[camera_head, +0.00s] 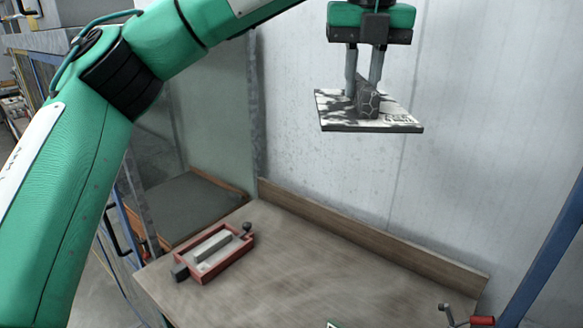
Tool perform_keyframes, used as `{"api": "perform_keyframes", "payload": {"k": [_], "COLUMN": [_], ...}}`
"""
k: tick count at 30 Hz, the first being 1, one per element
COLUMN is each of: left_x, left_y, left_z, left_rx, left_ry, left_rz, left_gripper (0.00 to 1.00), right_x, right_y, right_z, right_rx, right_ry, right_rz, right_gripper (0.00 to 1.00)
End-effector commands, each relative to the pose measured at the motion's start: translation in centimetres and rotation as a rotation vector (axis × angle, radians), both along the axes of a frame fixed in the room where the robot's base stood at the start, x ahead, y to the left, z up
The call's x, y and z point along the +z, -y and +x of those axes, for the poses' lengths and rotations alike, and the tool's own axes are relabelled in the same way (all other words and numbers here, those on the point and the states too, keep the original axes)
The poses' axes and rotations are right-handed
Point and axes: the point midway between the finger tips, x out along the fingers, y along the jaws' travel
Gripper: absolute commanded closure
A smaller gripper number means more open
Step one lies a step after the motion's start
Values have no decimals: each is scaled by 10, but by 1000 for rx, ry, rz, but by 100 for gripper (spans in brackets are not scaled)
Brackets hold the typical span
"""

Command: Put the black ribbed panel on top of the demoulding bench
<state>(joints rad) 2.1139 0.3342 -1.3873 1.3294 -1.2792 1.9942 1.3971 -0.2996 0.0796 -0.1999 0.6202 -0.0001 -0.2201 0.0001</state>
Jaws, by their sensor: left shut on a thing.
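The panel (333,111) is a thin, flat slab with a mottled black and pale top and a dark raised rib. It hangs roughly level in the upper right of the head view. My left gripper (364,88) points down from above and is shut on the panel's rib. The wooden demoulding bench (300,262) lies below, with bare room on its top. The panel is held well above it, in front of the grey wall. My right gripper is not in view.
A red-framed mould box (215,255) stands on the bench's left part. A wooden upstand (370,237) runs along the back edge. A red-handled tool (478,321) is at the lower right, beside a blue post (545,255). A glass screen (200,130) stands at left.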

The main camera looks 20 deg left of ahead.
Motion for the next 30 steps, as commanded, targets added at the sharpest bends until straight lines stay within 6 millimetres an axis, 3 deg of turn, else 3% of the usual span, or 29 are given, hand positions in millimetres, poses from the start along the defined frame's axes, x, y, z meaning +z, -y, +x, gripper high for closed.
{"api": "perform_keyframes", "payload": {"k": [1, 6, 15, 24, 30], "left_x": [-21, -83, -193, -299, -358], "left_y": [-9, -36, -89, -146, -182], "left_z": [8, 31, 56, 59, 50], "left_rx": [28, 142, 372, 619, 772], "left_ry": [-6, -5, -4, -5, -3], "left_rz": [-3, -3, 0, 1, 2], "left_gripper": [100, 100, 100, 100, 100], "right_x": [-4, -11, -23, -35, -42], "right_y": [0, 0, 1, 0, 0], "right_z": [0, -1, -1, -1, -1], "right_rx": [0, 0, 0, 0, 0], "right_ry": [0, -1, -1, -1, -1], "right_rz": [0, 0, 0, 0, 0], "right_gripper": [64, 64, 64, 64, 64]}}
